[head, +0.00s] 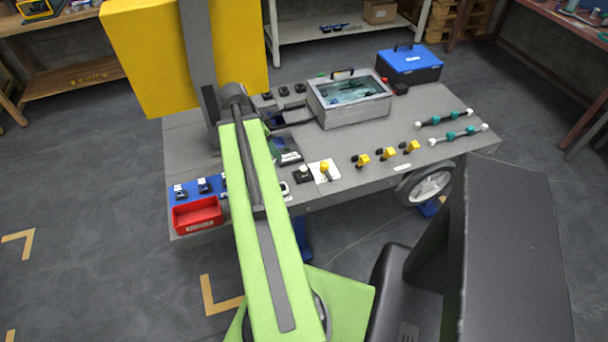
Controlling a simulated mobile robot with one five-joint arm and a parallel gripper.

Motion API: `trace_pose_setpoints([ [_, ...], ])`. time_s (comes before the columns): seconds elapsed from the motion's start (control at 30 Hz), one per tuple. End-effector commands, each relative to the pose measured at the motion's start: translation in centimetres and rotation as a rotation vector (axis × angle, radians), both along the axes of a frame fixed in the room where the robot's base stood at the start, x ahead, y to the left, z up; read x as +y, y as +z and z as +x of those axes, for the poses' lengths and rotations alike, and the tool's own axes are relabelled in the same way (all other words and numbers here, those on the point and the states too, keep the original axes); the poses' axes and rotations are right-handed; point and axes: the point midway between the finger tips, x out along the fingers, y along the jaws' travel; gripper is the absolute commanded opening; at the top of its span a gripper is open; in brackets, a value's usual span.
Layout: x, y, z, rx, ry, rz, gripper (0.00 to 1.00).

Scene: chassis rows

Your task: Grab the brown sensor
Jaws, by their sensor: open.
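I cannot make out a brown sensor in the head view. Several small yellow pieces with dark parts stand on the grey bench-like chassis top (445,103); one yellow piece (325,170) is on a white pad, and a row of others begins with a yellow piece (362,160) to its right. Small dark pieces with white tops sit on a blue mat at the left, one of them a dark piece (204,185). My green arm crosses the front left and hides part of the top. My gripper is not in view.
A red bin (197,215) sits at the front left. A grey case with a clear lid (348,90) and a blue toolbox (409,63) stand at the back. Dark rods with teal parts (458,135) lie at the right. A large yellow panel (150,60) rises at the back left.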

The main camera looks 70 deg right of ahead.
Motion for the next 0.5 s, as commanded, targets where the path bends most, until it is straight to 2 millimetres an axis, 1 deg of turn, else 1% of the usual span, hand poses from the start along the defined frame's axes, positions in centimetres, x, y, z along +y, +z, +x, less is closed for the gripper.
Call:
trace_pose_setpoints([
  [0.03,-1.1,0.0,-1.8,-0.001,-0.07,-0.018,0.49],
  [0.1,-1.8,0.0,-3.2,-0.003,-0.133,-0.036,0.49],
  [0.13,-2.0,0.0,-3.6,-0.005,-0.148,-0.04,0.49],
  [0.27,-2.2,0.0,-3.9,-0.005,-0.164,-0.046,0.49],
  [0.33,-2.3,-0.5,-4.0,-0.005,-0.163,-0.045,0.49],
  [0.43,-2.5,-2.0,-4.3,-0.005,-0.162,-0.044,0.49],
  [0.5,-2.8,-3.4,-4.6,-0.005,-0.161,-0.044,0.49],
])
